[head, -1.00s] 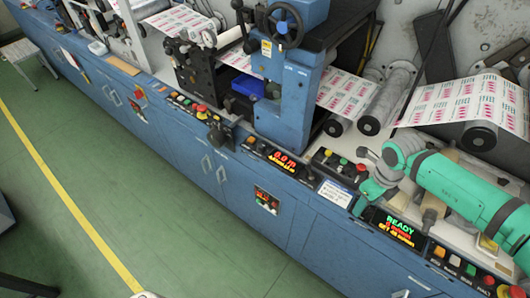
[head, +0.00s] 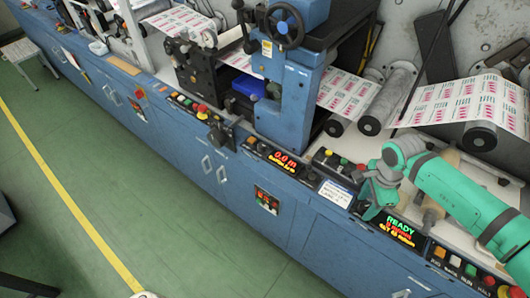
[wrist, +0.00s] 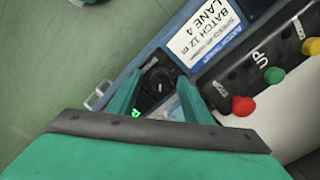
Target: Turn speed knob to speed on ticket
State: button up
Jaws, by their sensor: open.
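The black speed knob (wrist: 157,87) sits on a dark panel in the wrist view, with a pale pointer mark. My gripper (wrist: 161,80) is open, its two green fingers on either side of the knob; I cannot tell whether they touch it. The white and blue ticket (wrist: 205,38) lies beside the knob and reads batch 12, lane 4, with a speed line too small to read surely. In the head view my gripper (head: 374,196) points down at the console and hides the knob; the ticket (head: 335,194) is just left of it.
A button panel (wrist: 268,75) with red, green and yellow buttons lies close to my fingers. Another row of buttons (head: 460,262) is farther right. The green floor (head: 130,200) in front is clear.

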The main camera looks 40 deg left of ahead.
aim_at(364, 206)
notch_tip(364, 206, up, 11)
jog(key=s+a+r+g+y, duration=0.1)
jog(key=s+a+y, duration=0.2)
jog(key=a, duration=0.6)
jog(key=s+a+r+g+y, duration=0.2)
jog(key=s+a, duration=0.3)
jog(key=a, duration=0.5)
jog(key=s+a+r+g+y, duration=0.1)
jog(key=s+a+y, duration=0.4)
jog(key=a, duration=0.4)
jog(key=shift+a+r, duration=0.3)
jog(key=shift+r, duration=0.1)
